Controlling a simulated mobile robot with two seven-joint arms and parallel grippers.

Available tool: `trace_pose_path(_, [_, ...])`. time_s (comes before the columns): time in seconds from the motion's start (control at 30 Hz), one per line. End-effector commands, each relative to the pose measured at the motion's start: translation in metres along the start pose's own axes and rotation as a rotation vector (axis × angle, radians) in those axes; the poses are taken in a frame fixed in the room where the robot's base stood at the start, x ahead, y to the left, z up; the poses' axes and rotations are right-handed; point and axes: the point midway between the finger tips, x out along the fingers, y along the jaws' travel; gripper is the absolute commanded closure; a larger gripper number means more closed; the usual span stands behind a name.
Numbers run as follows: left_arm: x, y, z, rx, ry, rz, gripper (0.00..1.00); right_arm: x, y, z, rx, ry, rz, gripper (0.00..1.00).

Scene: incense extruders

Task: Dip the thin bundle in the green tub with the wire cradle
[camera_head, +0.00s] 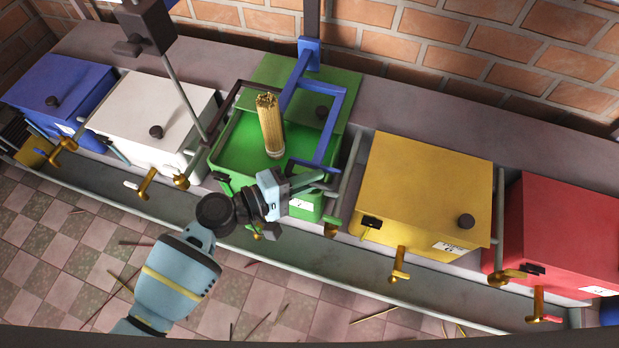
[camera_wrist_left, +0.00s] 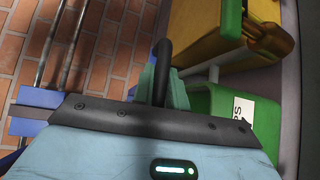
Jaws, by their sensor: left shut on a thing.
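The green tub (camera_head: 225,152) stands open in the middle of the row, its green lid (camera_head: 340,92) pushed to the back. The tan stick bundle (camera_head: 268,118) is upright over the tub's opening; its lower end is near the green inside, and I cannot tell whether it touches. A dark wire frame (camera_head: 232,98) and a blue frame (camera_head: 345,105) surround the opening. My left gripper (camera_head: 316,179) is at the tub's front right, below the blue frame. In the wrist view its teal fingers (camera_wrist_left: 160,88) are shut on a dark bent handle (camera_wrist_left: 160,62). My right gripper is not in view.
Closed blue (camera_head: 55,88) and white (camera_head: 150,112) tubs stand left; yellow (camera_head: 420,185) and red (camera_head: 560,230) ones stand right. Brass taps (camera_head: 147,185) stick out in front. A brick wall (camera_head: 450,30) closes the back. Loose sticks lie on the tiled floor.

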Motion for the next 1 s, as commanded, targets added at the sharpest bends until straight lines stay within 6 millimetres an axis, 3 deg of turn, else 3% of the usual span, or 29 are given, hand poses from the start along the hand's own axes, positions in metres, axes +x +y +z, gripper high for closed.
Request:
trace_pose_path(0.17, [-0.001, 0.002, 0.0, 0.0, 0.0, 0.0, 1.0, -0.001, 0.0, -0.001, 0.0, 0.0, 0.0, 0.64])
trace_pose_path(0.37, [-0.003, 0.018, 0.003, 0.001, -0.001, 0.002, 1.0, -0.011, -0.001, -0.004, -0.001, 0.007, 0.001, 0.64])
trace_pose_path(1.0, [-0.018, 0.132, 0.018, 0.005, -0.001, 0.004, 1.0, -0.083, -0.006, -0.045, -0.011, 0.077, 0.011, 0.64])
